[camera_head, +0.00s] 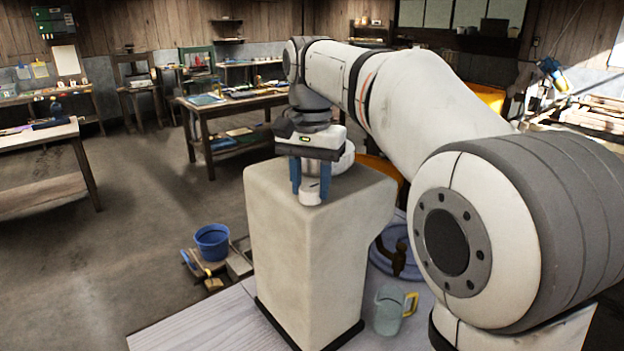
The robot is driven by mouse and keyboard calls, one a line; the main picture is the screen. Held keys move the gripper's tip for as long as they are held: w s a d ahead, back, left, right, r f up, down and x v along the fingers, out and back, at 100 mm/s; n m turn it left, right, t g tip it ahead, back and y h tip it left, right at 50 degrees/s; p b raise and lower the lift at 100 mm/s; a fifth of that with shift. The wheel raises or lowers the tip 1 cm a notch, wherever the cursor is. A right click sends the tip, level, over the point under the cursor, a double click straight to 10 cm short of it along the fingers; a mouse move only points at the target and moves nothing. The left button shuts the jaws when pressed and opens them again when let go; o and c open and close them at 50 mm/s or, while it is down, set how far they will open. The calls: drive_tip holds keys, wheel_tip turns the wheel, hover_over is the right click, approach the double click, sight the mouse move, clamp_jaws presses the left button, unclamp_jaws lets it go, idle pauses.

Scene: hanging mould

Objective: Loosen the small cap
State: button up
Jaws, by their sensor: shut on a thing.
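The small cap (309,196) is a short white cylinder on the top of a tall beige block, the mould (305,250). My gripper (311,186) points down over the top of the block, and its two blue fingers stand on either side of the cap, shut on it. The upper part of the cap is partly hidden between the fingers. A larger rounded white piece (344,160) shows just behind the gripper. I cannot tell whether the cap is turned or loose.
The block stands on a pale wooden top (205,322). A clear jug (388,312) stands at its right foot, with a coiled blue hose (386,262) behind. A blue bucket (212,241) is at the left. A workbench (232,105) stands farther back, with open floor before it.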

sight(311, 187)
drive_tip(key=n+p, duration=0.1)
drive_tip(key=n, duration=0.2)
drive_tip(key=shift+r+p, duration=0.2)
drive_tip(key=shift+p, duration=0.15)
drive_tip(key=n+p, duration=0.2)
drive_tip(key=n, duration=0.2)
drive_tip(key=shift+n, duration=0.3)
drive_tip(key=n+p, duration=0.1)
drive_tip(key=n, duration=0.5)
drive_tip(key=shift+w+p, duration=0.1)
drive_tip(key=shift+p, duration=0.3)
drive_tip(key=shift+n, duration=0.4)
drive_tip(key=o, duration=1)
drive_tip(key=shift+f, duration=0.15)
wheel_tip(311, 187, up, 8)
drive_tip(key=shift+f, duration=0.1)
